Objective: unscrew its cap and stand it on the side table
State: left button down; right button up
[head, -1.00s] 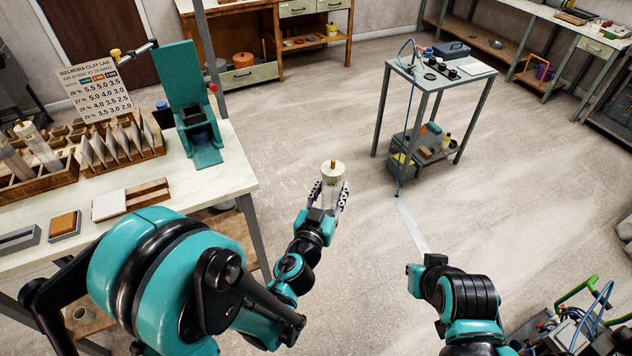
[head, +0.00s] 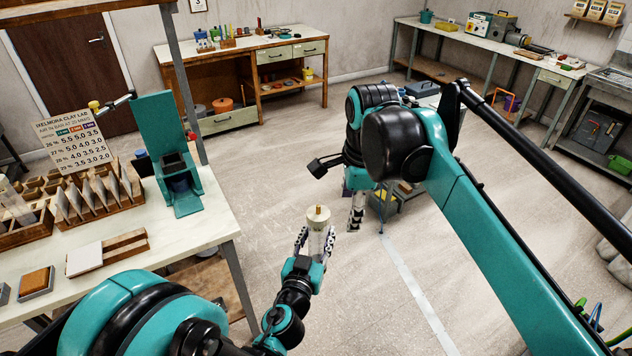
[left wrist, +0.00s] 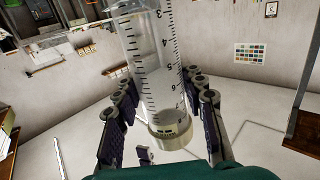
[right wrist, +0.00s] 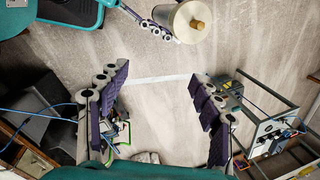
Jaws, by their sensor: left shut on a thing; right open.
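A clear graduated tube (head: 318,240) stands about upright in my left gripper (head: 314,248), which is shut around it. Its cream cap (head: 318,215) with a small brass knob is on top. The left wrist view shows the tube's scale marks (left wrist: 158,65) and a cream end (left wrist: 170,132) between the fingers. My right gripper (head: 356,210) hangs fingers-down to the right of the tube, open and empty. In the right wrist view the cap (right wrist: 190,18) lies beyond the open fingers (right wrist: 160,85), apart from them. The side table (right wrist: 270,91) is mostly hidden behind my right arm in the head view.
A workbench (head: 195,232) at left carries a teal stand (head: 172,160), a sign (head: 75,142) and wooden racks. Benches line the back (head: 240,45) and right walls. Open floor (head: 270,150) surrounds the tube.

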aim_at(316, 211)
jog(key=w+a+m, duration=0.1)
jog(key=a+m, duration=0.1)
jog(key=w+a+r+m+g, duration=0.1)
jog(key=a+m, duration=0.1)
jog(key=w+a+r+m, duration=0.1)
jog(key=w+a+m, duration=0.1)
jog(key=shift+r+m+g, duration=0.1)
jog(key=shift+m+g, duration=0.3)
jog(key=shift+w+a+m+h, duration=0.2)
jog(key=shift+a+m+h, duration=0.1)
jog(key=shift+a+m, duration=0.3)
jog(key=shift+f, duration=3.9)
